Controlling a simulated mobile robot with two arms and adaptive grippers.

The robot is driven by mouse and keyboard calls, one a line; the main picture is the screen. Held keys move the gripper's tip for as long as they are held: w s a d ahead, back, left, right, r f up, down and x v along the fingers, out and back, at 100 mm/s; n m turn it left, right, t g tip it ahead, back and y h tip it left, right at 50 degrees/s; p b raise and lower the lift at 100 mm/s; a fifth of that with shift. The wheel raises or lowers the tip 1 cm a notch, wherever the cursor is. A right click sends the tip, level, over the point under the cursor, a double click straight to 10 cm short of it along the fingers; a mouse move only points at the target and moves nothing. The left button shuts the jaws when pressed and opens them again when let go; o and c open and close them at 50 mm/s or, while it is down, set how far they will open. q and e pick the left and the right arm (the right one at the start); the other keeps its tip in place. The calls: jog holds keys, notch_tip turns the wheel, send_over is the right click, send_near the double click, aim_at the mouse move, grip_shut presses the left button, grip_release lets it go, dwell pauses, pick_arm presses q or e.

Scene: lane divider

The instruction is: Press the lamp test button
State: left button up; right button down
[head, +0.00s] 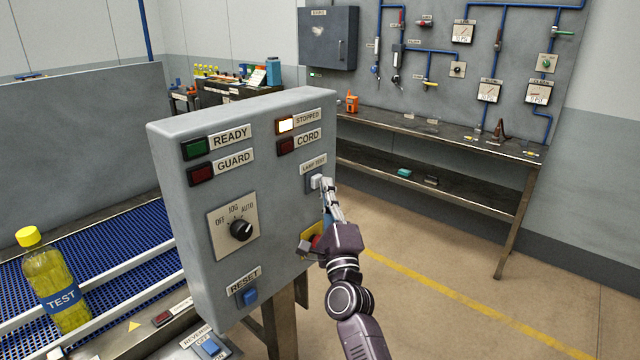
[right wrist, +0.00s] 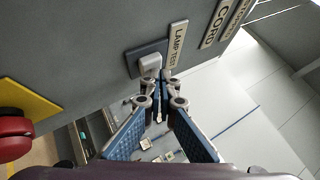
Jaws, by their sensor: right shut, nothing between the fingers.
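The lamp test button (head: 317,182) is a white square button on the grey control panel (head: 180,250), under the LAMP TEST label (head: 313,164). It also shows in the right wrist view (right wrist: 150,64). My right gripper (head: 328,188) is shut and empty, with its fingertips right at the button's lower edge. In the right wrist view the fingertips (right wrist: 160,76) overlap the button's lower right corner; I cannot tell whether they touch it. The STOPPED lamp (head: 286,125) is lit; the READY, GUARD and CORD lamps look dark. My left gripper is not in view.
A red button on a yellow plate (right wrist: 30,102) sits below the lamp test button, partly hidden by my right gripper in the head view. The panel also has a mode dial (head: 241,230) and a blue RESET button (head: 249,296). A bottle (head: 52,285) stands on the blue conveyor at left.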

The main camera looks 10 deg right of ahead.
jog(key=shift+w+a, duration=0.1)
jog(key=shift+a, duration=0.05)
dwell(0.5)
jog(key=shift+s+d, duration=0.55)
jog(key=shift+s, duration=0.2)
jog(key=shift+s+d+p, duration=0.1)
jog(key=shift+p, duration=0.2)
jog(key=s+d, duration=0.1)
jog(key=s, duration=0.1)
jog(key=s+d+p, duration=0.1)
jog(key=s, duration=0.1)
jog(key=shift+d, duration=0.35)
jog(key=shift+w+f, duration=0.1)
